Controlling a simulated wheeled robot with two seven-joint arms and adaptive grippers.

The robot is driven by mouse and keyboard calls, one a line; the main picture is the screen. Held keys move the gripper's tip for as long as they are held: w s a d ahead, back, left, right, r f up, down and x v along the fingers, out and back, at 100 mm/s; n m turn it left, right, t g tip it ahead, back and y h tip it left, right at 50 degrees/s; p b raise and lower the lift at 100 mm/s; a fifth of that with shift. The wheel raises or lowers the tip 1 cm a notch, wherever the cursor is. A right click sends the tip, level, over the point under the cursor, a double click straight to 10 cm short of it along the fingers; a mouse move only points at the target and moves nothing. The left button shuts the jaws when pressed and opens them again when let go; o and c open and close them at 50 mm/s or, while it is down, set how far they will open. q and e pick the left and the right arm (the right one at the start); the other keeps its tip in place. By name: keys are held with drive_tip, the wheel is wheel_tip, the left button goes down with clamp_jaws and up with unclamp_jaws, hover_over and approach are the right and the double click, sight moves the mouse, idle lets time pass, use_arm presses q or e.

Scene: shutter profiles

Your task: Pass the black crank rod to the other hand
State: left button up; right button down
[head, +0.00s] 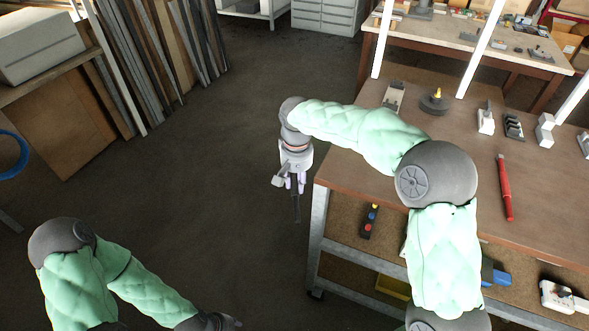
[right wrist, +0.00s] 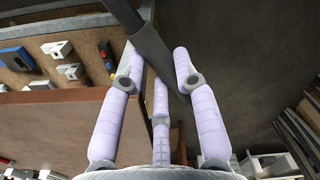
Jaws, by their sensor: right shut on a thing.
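The black crank rod (head: 296,208) hangs down from my right gripper (head: 291,180) over the open floor, left of the workbench. In the right wrist view the rod (right wrist: 150,42) runs slantwise between the lilac fingers of my right gripper (right wrist: 158,58), which is shut on it. The left gripper itself does not show clearly there.
The wooden workbench (head: 470,150) stands at the right, with a red tool (head: 505,187) and several small fixtures on top. Its lower shelf holds small parts. Boards and profiles (head: 160,45) lean at the upper left. The floor (head: 215,170) between the arms is clear.

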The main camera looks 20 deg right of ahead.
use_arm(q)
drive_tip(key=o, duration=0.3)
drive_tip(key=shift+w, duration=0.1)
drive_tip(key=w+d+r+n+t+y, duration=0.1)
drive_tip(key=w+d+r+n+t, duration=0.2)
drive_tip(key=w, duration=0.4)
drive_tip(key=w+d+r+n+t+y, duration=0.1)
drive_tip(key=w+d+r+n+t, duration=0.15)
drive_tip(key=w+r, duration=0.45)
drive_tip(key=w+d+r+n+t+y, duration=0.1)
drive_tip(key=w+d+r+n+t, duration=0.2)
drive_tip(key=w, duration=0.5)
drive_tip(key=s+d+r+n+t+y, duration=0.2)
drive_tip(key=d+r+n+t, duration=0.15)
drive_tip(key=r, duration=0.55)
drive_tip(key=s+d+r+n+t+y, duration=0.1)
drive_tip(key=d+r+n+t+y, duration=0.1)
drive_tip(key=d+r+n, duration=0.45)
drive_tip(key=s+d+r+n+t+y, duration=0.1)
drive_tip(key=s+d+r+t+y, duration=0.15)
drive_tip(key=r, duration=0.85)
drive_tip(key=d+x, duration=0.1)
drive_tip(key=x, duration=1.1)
use_arm(e)
drive_tip(key=w+a+r+n, duration=0.6)
drive_tip(key=w+a+n, duration=0.1)
drive_tip(key=a, duration=0.3)
drive_tip(key=shift+w+r, duration=0.4)
drive_tip(key=shift+w, duration=0.5)
